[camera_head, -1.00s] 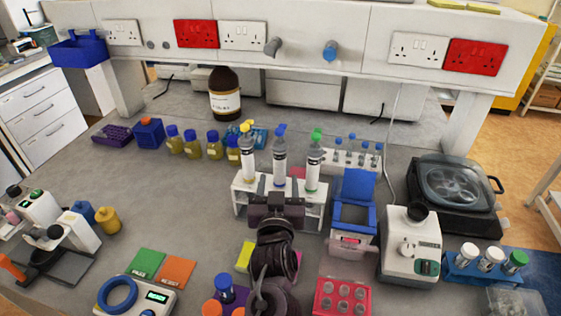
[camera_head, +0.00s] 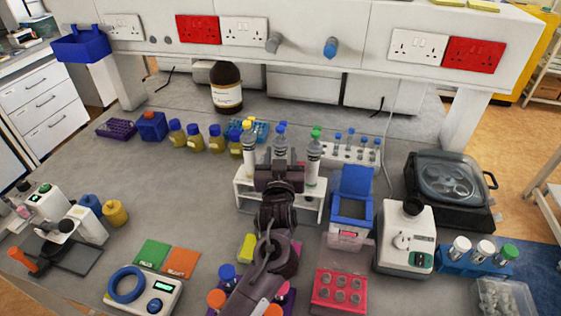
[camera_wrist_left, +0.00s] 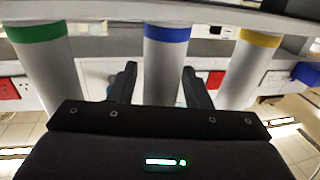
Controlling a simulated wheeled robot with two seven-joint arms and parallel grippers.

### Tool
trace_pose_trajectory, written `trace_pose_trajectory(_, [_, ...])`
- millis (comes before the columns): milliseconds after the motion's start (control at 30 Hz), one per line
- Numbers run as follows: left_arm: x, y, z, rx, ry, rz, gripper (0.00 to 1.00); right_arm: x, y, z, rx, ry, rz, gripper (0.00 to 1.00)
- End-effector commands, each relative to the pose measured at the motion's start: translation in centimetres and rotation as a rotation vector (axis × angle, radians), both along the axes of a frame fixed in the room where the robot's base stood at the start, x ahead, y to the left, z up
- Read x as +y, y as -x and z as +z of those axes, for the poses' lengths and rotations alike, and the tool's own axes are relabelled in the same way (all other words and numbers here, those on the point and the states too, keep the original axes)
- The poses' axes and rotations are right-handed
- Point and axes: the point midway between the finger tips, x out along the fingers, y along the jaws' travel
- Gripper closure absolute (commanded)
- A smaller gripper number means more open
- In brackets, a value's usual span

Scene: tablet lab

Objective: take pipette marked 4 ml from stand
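Three pipettes stand upright in a white stand (camera_head: 246,198): a yellow-topped one (camera_head: 249,158), a blue-topped one (camera_head: 281,143) in the middle and a green-topped one (camera_head: 314,162). Their volume marks are too small to read. My left gripper (camera_head: 280,168) is in front of the middle pipette and hides its lower part. In the left wrist view, the open fingers (camera_wrist_left: 160,78) lie on either side of the blue-banded pipette (camera_wrist_left: 166,55), with gaps visible. The green-banded (camera_wrist_left: 40,65) and yellow-banded (camera_wrist_left: 250,65) pipettes are outside the fingers. My right gripper is not in view.
A blue-and-white box (camera_head: 351,205) and a rack of small blue-capped tubes (camera_head: 350,152) stand right of the stand. Yellow bottles (camera_head: 215,142) and a brown bottle (camera_head: 226,92) are behind it to the left.

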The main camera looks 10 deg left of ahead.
Motion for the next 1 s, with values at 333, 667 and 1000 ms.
trace_pose_trajectory(333, [0.0,0.0,0.0,-0.001,0.000,0.000,1.00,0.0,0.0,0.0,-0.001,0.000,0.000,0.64])
trace_pose_trajectory(667, [0.0,-0.1,0.5,-0.001,0.000,0.000,1.00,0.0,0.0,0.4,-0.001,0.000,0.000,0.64])
trace_pose_trajectory(1000, [0.4,-1.1,4.9,-0.002,0.000,-0.002,1.00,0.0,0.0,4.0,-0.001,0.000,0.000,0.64])
